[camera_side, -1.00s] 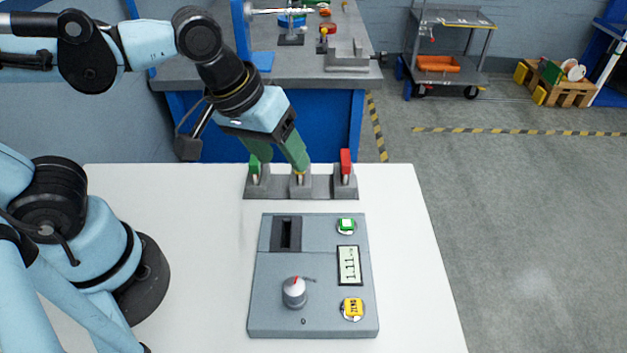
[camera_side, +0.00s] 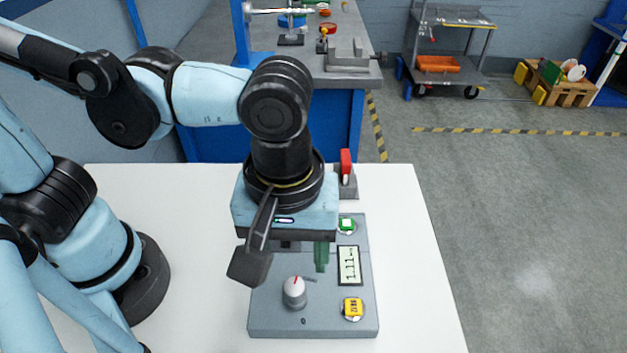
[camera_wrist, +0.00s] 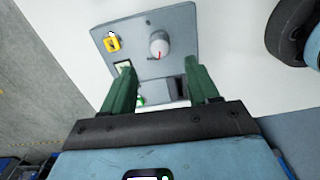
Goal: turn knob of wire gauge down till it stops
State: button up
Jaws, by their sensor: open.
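The wire gauge (camera_side: 268,322) is a flat grey box on the white table. Its knob (camera_side: 294,292), a grey-white cylinder with a red mark on top, stands at the front left of the box. In the wrist view the knob (camera_wrist: 159,45) shows beyond and between the fingertips. My gripper (camera_wrist: 163,75) points down over the rear part of the gauge, behind the knob and apart from it. Its green fingers are open with nothing between them. In the side view only one green finger (camera_side: 321,257) shows clearly; the wrist hides the other.
The box also carries a display (camera_side: 348,265), a green button (camera_side: 346,223), a yellow button (camera_side: 352,307) and a dark slot (camera_wrist: 180,88). The table right of the gauge is clear.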

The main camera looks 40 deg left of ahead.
aim_at(294, 284)
jog(key=shift+f, duration=4.25)
jog(key=c, duration=1)
jog(key=shift+c, duration=0.2)
